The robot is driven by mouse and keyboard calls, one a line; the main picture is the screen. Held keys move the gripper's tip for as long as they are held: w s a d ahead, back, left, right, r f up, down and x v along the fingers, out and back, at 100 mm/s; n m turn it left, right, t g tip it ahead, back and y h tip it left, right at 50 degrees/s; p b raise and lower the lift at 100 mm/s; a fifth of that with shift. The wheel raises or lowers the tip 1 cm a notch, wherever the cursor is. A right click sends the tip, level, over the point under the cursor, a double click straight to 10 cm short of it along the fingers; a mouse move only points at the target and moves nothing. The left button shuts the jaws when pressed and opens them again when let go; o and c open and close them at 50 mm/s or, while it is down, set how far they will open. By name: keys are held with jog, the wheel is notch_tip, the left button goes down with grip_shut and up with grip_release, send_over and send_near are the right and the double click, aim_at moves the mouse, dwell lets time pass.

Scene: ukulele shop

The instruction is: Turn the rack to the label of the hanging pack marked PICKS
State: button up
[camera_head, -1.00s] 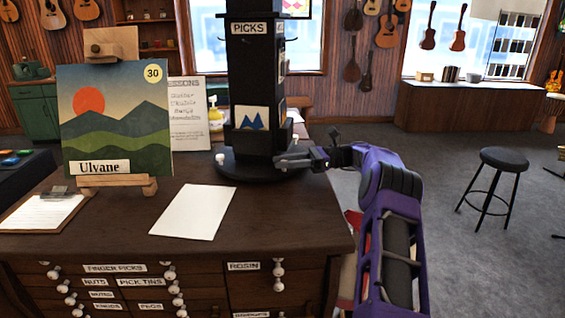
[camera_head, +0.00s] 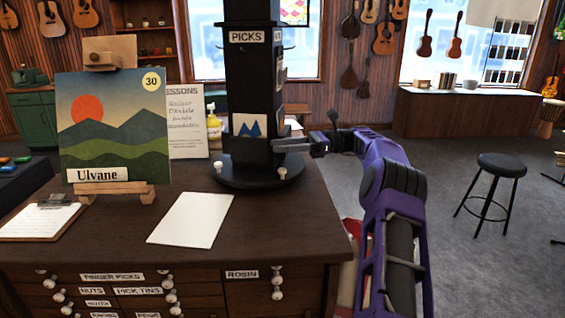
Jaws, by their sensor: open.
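The rack (camera_head: 240,80) is a tall black tower on a round black base (camera_head: 240,180) with white knobs, standing at the back right of the wooden counter. A white label reading PICKS (camera_head: 247,37) is high on its front face, and part of another label shows on its right face. A card with a blue peak shape (camera_head: 249,126) is low on the front face. I cannot make out a hanging pack. My gripper (camera_head: 288,146) is open at the tower's lower right side, above the base. I cannot tell whether it touches the rack.
An easel with a painting marked Ulvane (camera_head: 112,125) stands at the left, beside a clipboard (camera_head: 40,220). A paper sheet (camera_head: 192,220) lies before the rack. A lessons sign (camera_head: 187,125) and a yellow bottle (camera_head: 214,125) stand behind. A stool (camera_head: 502,166) is at right.

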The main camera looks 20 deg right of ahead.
jog(key=shift+r, duration=1.45)
